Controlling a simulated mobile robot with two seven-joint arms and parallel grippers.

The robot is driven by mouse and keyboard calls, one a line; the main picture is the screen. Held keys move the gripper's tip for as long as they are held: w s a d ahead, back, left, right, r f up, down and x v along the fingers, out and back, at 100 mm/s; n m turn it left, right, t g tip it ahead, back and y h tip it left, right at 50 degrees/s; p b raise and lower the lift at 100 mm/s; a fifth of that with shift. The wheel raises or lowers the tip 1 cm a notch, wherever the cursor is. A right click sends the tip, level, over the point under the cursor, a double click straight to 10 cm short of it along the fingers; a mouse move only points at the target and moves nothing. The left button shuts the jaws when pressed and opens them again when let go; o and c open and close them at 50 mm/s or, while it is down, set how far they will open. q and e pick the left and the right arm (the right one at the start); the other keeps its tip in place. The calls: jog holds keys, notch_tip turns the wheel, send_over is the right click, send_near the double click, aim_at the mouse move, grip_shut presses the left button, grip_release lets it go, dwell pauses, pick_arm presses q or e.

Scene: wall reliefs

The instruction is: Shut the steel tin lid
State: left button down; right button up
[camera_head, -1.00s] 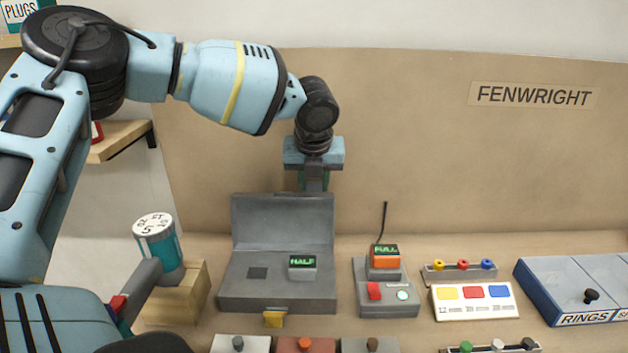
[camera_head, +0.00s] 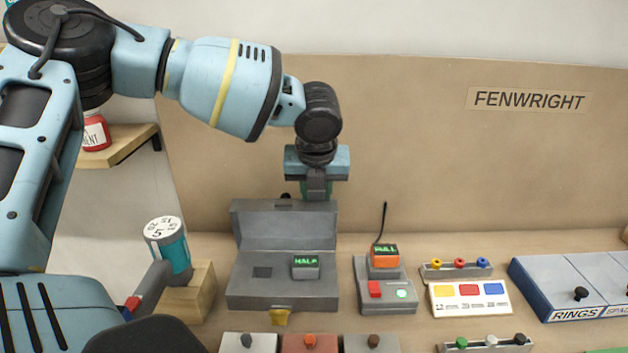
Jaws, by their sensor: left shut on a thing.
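A small dark block reading HALF (camera_head: 305,267) sits in the tin, beside a dark square. My right gripper is not in view.
An orange block reading FULL (camera_head: 385,256) sits on a grey device (camera_head: 386,301) right of the tin. A teal canister (camera_head: 172,255) stands on a wooden block (camera_head: 190,296) to the left. Colour button panels and a blue RINGS case (camera_head: 543,297) lie right. A brown backboard stands behind.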

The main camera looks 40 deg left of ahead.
pick_arm(q)
jog(key=shift+s+d+f, duration=0.25)
jog(key=shift+s+d, duration=0.65)
jog(key=shift+s, duration=0.2)
jog(key=shift+s+d+f, duration=0.25)
jog(key=shift+s+d, duration=0.15)
jog(key=shift+s, duration=0.1)
jog(key=c, duration=1)
grip_release()
jog(key=shift+c, duration=0.2)
jog(key=shift+r, duration=0.1)
jog(key=shift+w+r, duration=0.1)
jog(key=shift+r+p, duration=0.3)
jog(key=shift+r, duration=0.05)
jog(key=v, duration=0.7)
